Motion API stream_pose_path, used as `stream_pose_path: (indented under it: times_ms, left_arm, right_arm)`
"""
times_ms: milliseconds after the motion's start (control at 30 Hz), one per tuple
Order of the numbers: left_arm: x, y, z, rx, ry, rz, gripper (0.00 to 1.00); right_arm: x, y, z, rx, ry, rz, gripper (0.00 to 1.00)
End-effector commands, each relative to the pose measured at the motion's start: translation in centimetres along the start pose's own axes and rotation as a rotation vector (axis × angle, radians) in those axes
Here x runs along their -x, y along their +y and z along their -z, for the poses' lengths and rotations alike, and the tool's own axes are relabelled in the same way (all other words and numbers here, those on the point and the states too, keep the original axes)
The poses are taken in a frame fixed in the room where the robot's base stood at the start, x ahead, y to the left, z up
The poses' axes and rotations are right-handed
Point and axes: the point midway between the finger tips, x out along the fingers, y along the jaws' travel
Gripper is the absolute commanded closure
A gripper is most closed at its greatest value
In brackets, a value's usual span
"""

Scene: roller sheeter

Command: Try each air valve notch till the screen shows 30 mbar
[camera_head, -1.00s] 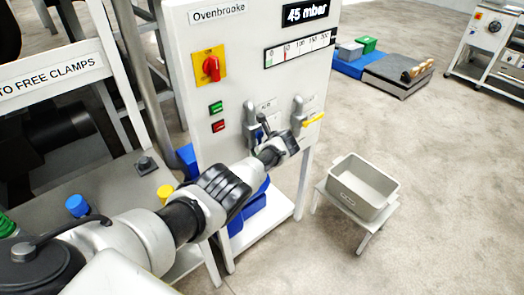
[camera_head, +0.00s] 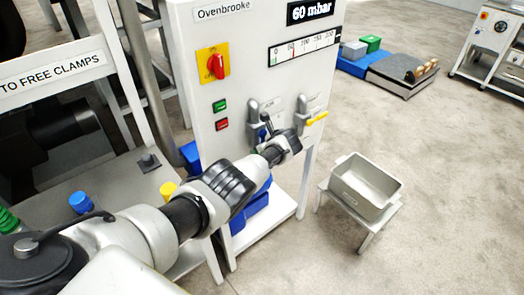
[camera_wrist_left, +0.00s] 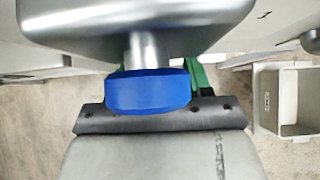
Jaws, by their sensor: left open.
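The control panel (camera_head: 205,130) carries a black screen (camera_head: 310,12) that reads 60 mbar. Below the screen is a scale strip (camera_head: 302,48) with numbers and a red mark. The air valve (camera_head: 254,112) is a grey body under a small "AIR" label, with a blue handle (camera_head: 263,132). My left gripper (camera_head: 285,142) is open, right at the blue handle. In the left wrist view the blue handle (camera_wrist_left: 148,92) fills the middle below a grey valve body. Contact cannot be told. My right gripper is not in view.
A second valve with a yellow handle (camera_head: 317,118) sits just right of my gripper. The panel also has a red switch (camera_head: 217,66) and green and red buttons. A grey bin (camera_head: 368,185) stands on a low stand at right.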

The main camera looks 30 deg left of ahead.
Motion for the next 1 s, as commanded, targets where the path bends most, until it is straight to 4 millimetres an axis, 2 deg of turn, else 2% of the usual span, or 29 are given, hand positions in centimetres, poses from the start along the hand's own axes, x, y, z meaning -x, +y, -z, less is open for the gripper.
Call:
stream_pose_path:
  times_ms: [167, 300, 467, 733, 1000]
  left_arm:
    - [0.9, -0.1, -0.2, 0.001, 0.0, 0.004, 0.5]
    - [3.2, 0.0, -0.4, 0.001, 0.001, 0.004, 0.5]
    - [6.0, 0.0, -0.2, 0.001, 0.001, 0.004, 0.5]
    - [9.6, 0.0, 0.0, 0.0, 0.001, 0.002, 0.5]
    - [10.7, 0.0, 0.0, 0.0, 0.001, -0.001, 0.5]
  right_arm:
    - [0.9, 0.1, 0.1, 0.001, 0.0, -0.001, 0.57]
    - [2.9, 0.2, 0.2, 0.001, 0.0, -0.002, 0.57]
    - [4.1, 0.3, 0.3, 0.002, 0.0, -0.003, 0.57]
    - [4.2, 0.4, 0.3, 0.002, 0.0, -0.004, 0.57]
    - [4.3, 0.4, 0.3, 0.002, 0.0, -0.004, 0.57]
